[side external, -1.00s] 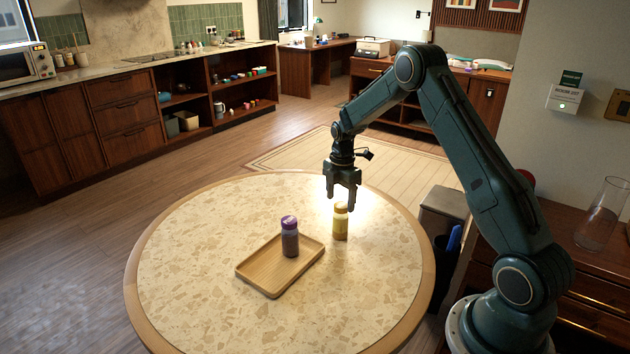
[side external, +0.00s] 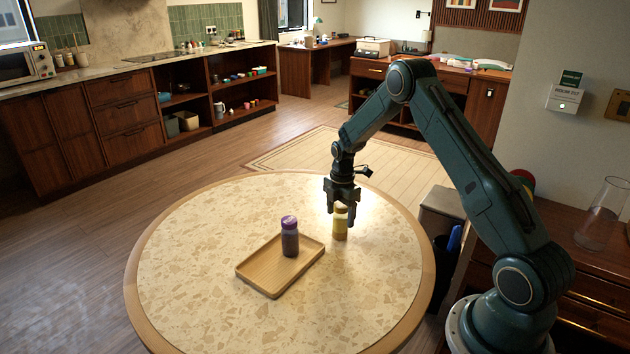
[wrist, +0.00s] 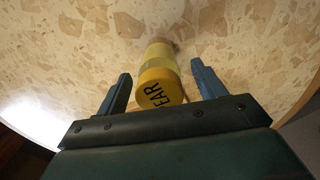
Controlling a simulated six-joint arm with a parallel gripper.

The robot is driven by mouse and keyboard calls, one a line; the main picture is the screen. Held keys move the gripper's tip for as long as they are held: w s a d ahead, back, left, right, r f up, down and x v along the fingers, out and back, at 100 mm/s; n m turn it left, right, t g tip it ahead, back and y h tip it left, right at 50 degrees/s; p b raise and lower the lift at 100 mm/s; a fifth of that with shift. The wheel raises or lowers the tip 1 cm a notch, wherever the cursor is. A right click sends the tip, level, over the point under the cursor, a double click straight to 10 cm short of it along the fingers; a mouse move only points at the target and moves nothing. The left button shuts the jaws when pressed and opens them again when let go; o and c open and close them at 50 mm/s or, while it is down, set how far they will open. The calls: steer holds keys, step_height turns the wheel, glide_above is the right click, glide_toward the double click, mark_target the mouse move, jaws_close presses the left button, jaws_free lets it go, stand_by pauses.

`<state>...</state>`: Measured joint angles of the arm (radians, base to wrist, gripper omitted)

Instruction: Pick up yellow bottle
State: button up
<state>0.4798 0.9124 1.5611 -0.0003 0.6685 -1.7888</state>
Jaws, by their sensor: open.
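The yellow bottle (side external: 340,228) stands upright on the round table, just right of the wooden tray. In the wrist view the bottle (wrist: 160,78) shows its yellow cap with dark lettering, lying between my two fingers. My gripper (side external: 341,217) is open and points down around the top of the bottle. In the wrist view my gripper (wrist: 160,85) has one finger on each side, with a gap between each finger and the bottle. Part of the bottle's top is hidden by the fingers in the side view.
A wooden tray (side external: 262,280) holds a purple-capped bottle (side external: 290,238) upright, left of the yellow bottle. The round speckled table (side external: 200,235) is otherwise clear. A grey bin (side external: 443,203) stands beyond the table's right edge.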

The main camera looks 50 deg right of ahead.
steer(key=c, duration=1.2)
steer(key=shift+o, duration=0.2)
steer(key=shift+r, duration=0.25)
step_height(320, 180, up, 20)
steer(key=shift+f, duration=0.2)
steer(key=shift+r, duration=1.5)
